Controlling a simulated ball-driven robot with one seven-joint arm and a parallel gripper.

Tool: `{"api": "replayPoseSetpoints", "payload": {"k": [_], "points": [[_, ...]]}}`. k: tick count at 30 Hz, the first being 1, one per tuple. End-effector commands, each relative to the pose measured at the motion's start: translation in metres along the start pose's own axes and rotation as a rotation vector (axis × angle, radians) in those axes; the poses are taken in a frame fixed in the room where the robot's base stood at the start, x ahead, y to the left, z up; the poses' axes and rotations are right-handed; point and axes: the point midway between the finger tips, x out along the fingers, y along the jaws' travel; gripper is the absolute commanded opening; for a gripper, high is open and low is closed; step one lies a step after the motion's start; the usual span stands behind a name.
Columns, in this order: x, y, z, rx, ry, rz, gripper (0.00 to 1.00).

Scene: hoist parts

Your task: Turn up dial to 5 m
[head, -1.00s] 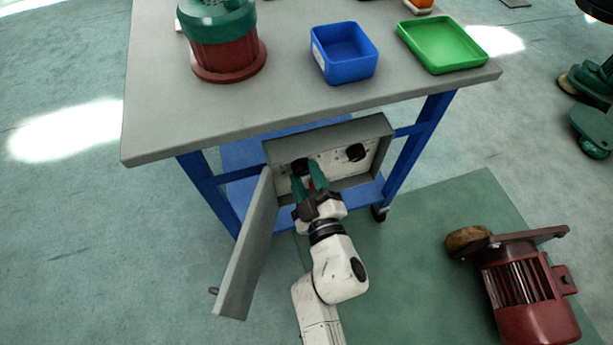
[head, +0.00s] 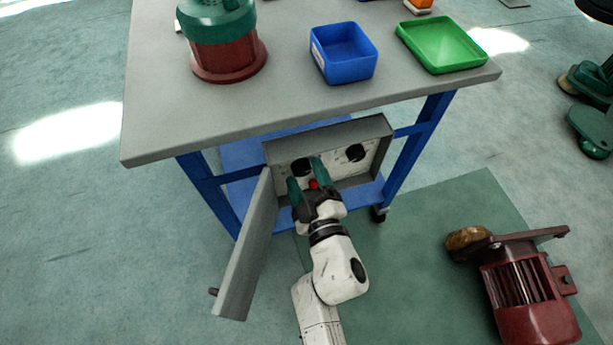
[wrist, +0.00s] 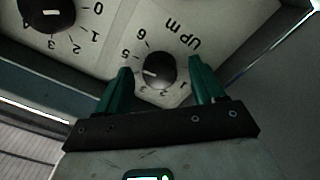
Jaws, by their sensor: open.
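The "Up m" dial (wrist: 158,72) is a black round knob on a light panel, seen upside down in the wrist view. Its white mark points left, near or just below the 5; the exact reading is unclear, and lower numbers are hidden by a finger. It is the left knob (head: 301,167) in the head view. My gripper (wrist: 160,66) is open, with one green finger on each side of the knob and gaps to both. In the head view, my gripper (head: 304,173) reaches into the box from the front.
A second black knob (head: 355,153), with numbers from 0, sits beside it in the grey box (head: 380,128) under the bench (head: 290,100). The box's open door (head: 245,255) stands left of my arm. A red motor (head: 525,290) lies on the floor at right.

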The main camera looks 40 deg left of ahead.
Motion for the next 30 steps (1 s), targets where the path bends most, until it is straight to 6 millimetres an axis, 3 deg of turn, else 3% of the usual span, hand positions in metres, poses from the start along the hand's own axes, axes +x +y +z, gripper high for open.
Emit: {"api": "replayPoseSetpoints", "payload": {"k": [8, 21, 30], "points": [[-0.006, 0.001, -0.001, 0.000, 0.000, 0.001, 0.68], [-0.083, 0.001, -0.001, 0.001, -0.003, -0.001, 0.68], [-0.108, 0.000, 0.000, 0.000, 0.000, 0.000, 0.68]]}}
